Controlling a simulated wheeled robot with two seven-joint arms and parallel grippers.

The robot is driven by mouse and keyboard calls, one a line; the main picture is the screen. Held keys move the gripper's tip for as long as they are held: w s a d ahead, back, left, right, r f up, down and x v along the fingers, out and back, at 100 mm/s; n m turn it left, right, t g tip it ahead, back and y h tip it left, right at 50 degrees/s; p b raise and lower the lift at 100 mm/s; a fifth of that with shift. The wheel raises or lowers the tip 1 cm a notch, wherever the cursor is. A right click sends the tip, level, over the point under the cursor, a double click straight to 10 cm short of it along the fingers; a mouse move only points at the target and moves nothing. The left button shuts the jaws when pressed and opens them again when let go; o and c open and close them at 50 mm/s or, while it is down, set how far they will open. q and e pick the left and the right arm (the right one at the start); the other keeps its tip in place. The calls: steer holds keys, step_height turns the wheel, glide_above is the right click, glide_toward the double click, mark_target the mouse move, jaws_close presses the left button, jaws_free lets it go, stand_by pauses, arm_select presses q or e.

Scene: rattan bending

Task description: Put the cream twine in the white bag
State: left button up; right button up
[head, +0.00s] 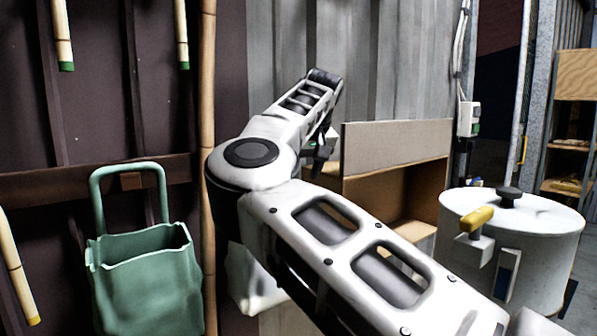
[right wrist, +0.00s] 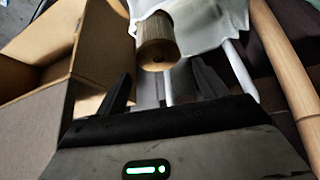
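The twine (right wrist: 157,42), a tan, cream-brown cylinder, shows in the right wrist view just beyond my right gripper's fingertips. The white bag (right wrist: 205,22) is behind it, and the twine overlaps the bag in the picture; I cannot tell whether it touches the bag. My right gripper (right wrist: 163,85) is open, its dark fingers apart with a gap between them. In the head view the white bag (head: 250,285) stands low, mostly hidden behind my right arm. The twine is hidden there. My left gripper is not in view.
An open cardboard box (head: 395,180) stands right of the bag. A white lidded pot (head: 540,235) with a yellow handle is further right. Green-tipped poles are on the dark wall.

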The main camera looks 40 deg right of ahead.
stand_by(0.3)
steer(key=v, duration=1.6)
steer(key=shift+b, duration=0.45)
steer(key=shift+f, duration=0.1)
